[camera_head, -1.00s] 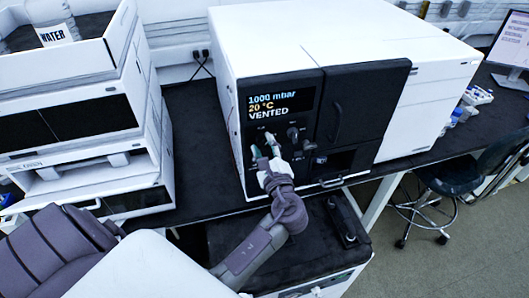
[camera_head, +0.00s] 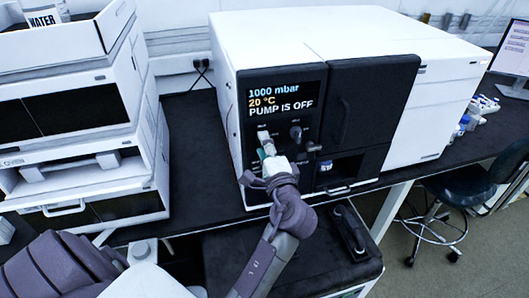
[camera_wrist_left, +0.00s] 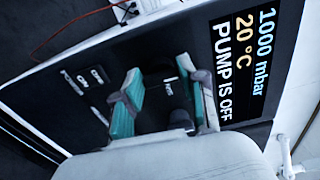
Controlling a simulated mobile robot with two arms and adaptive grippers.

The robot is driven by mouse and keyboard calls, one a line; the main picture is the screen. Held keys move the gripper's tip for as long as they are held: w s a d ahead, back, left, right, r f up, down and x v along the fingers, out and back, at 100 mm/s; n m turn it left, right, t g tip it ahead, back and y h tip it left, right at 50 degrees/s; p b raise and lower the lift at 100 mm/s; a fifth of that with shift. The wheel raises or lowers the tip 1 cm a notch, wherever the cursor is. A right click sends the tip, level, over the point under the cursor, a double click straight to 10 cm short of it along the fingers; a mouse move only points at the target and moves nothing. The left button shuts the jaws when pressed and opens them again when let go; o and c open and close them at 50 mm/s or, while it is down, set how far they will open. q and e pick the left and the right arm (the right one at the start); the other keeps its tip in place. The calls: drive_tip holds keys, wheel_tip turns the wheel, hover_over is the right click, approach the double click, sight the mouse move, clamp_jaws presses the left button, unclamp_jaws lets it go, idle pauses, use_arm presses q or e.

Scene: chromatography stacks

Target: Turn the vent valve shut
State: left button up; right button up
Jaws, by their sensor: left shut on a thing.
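The instrument front (camera_head: 322,118) is black, with a display (camera_head: 272,100) reading 1000 mbar, 20 °C, PUMP IS OFF. My left gripper (camera_head: 266,147) is at the left part of the panel, under the display. In the left wrist view its two teal-padded fingers (camera_wrist_left: 166,100) stand on either side of a dark knob, the vent valve (camera_wrist_left: 180,118). The gripper is shut on it. The fingers and wrist hide much of the knob, and its label is too small to read surely. My right gripper is not in view.
Another dark knob (camera_head: 296,132) and a small fitting (camera_head: 313,147) sit just right of the gripper. A dark door with a handle (camera_head: 343,118) is further right. A stack of white modules (camera_head: 75,150) stands at left. A black-topped unit (camera_head: 340,235) is below.

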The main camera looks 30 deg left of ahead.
use_arm(q)
drive_tip(key=shift+n, duration=0.4)
drive_tip(key=o, duration=1.1)
drive_tip(key=shift+o, duration=0.2)
